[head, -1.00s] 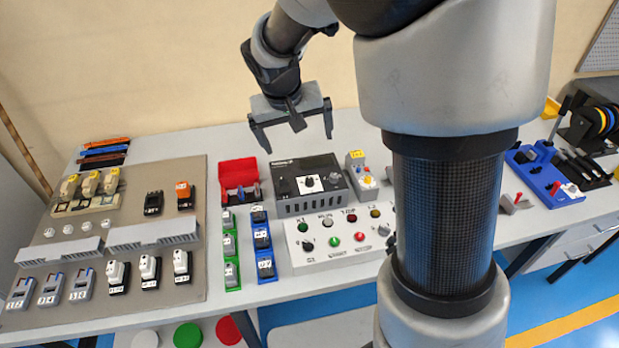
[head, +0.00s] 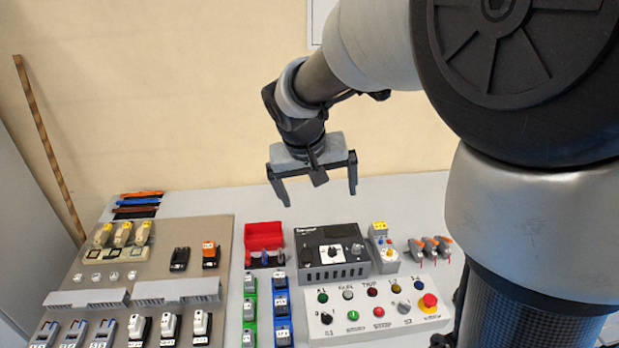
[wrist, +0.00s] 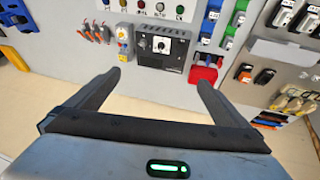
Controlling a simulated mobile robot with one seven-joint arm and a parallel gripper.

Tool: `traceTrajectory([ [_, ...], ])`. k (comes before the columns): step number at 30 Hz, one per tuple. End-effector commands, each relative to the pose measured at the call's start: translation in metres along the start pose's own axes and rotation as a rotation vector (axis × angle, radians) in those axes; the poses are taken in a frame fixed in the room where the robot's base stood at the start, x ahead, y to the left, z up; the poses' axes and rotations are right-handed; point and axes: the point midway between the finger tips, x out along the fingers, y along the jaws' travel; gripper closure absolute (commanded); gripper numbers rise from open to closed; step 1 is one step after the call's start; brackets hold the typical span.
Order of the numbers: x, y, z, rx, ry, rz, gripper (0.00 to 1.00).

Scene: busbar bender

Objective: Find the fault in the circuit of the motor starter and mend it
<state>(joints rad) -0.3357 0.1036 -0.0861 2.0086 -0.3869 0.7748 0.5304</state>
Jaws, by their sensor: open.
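The motor starter circuit is on a brown mounting board (head: 160,270) at the left of the bench, with yellow-topped parts, black and orange-topped modules, grey ducts (head: 178,291) and labelled blocks along its front. A white control box (head: 375,316) with lamps, buttons and a red mushroom button (head: 429,301) stands in the middle. A black tester with a dial (head: 331,252) stands behind it. My gripper (head: 313,198) is open and empty, in the air above the back of the bench. The wrist view shows both fingers apart (wrist: 160,85) with nothing between them. No fault can be made out.
A red bin (head: 264,237) stands left of the tester. Green (head: 249,311) and blue (head: 281,308) block rows lie before it. A small grey-yellow device (head: 383,246) and orange-tipped tools (head: 430,247) are to the right. The bench back is mostly clear.

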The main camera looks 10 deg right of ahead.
Motion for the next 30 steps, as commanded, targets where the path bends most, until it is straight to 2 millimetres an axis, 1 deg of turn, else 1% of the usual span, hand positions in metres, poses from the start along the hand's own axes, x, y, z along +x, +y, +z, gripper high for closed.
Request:
traceTrajectory([
  [2,-0.002,0.001,0.001,0.001,0.001,-0.002,0.0],
  [5,-0.014,0.011,0.009,0.01,0.005,-0.016,0.0],
  [8,-0.039,0.03,0.028,0.024,0.014,-0.045,0.0],
  [9,-0.051,0.038,0.039,0.029,0.022,-0.061,0.0],
  [11,-0.068,0.05,0.059,0.035,0.034,-0.085,0.0],
  [12,-0.078,0.057,0.073,0.037,0.042,-0.101,0.0],
  [14,-0.091,0.065,0.094,0.037,0.058,-0.123,0.0],
  [15,-0.099,0.069,0.108,0.035,0.069,-0.137,0.0],
  [18,-0.112,0.074,0.138,0.031,0.096,-0.163,0.0],
  [21,-0.119,0.076,0.16,0.023,0.119,-0.182,0.0],
  [24,-0.122,0.075,0.172,0.017,0.134,-0.191,0.0],
  [27,-0.123,0.075,0.178,0.014,0.139,-0.195,0.0],
  [30,-0.122,0.075,0.179,0.012,0.14,-0.196,0.0],
])
